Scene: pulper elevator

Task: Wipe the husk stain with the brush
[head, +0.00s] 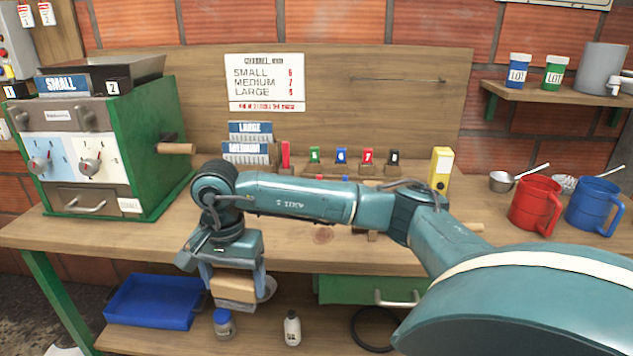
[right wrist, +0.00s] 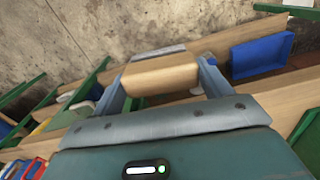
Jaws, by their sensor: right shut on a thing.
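My right gripper (head: 234,284) hangs in front of the workbench's front edge, pointing down, and is shut on a light wooden block, which looks like the brush (head: 234,290). In the right wrist view the brush (right wrist: 160,76) sits crosswise between the two fingers, with a grey strip along its far side. Its bristles cannot be made out. A small reddish-brown patch (head: 323,236), perhaps the husk stain, lies on the bench top to the right of the gripper, beyond the front edge. My left gripper is not in view.
The wooden bench (head: 130,236) carries a green machine (head: 150,150) at left and red (head: 535,203) and blue (head: 594,205) mugs at right. Below are a blue tray (head: 150,303), a small jar (head: 223,323), a white bottle (head: 292,328) and a green drawer (head: 345,290).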

